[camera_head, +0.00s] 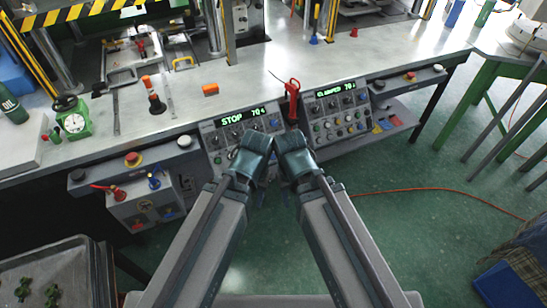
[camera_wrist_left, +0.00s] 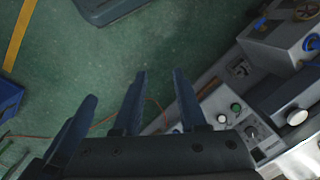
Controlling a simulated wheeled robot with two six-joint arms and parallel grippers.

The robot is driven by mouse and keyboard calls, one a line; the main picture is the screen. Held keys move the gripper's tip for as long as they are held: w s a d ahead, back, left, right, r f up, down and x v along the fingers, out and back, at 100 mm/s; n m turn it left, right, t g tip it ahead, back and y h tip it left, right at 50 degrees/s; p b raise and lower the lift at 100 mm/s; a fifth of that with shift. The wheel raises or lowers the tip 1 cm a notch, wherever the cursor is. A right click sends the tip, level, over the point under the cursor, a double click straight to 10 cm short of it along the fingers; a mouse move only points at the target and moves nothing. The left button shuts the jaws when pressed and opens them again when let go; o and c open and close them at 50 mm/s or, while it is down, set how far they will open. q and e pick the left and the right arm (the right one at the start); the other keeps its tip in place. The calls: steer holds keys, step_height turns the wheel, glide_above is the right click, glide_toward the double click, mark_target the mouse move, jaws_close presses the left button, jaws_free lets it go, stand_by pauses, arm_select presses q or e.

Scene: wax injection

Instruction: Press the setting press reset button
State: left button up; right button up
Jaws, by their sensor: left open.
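Two console panels line the front of the bench: the left panel (camera_head: 238,130) reads "STOP 70c" and the right panel (camera_head: 340,110) reads "CLAMPED 70c". Both carry several small buttons and knobs; their labels are too small to read, so I cannot tell which is the reset button. My left gripper (camera_head: 254,168) is in front of the left panel, apart from any button as far as I can see. In the left wrist view its dark fingers are apart with nothing between them. My right gripper (camera_head: 293,158) is beside it; its fingers are mostly hidden.
A red button (camera_head: 133,159) and a white button (camera_head: 184,142) sit on the bench's left front edge, above a grey box (camera_head: 145,203). Another red button (camera_head: 410,76) is at the right. A red-handled tool (camera_head: 292,92) stands between the panels. An orange cable (camera_head: 440,190) crosses the floor.

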arm_select(q)
jaws_close()
stand_by(1.4)
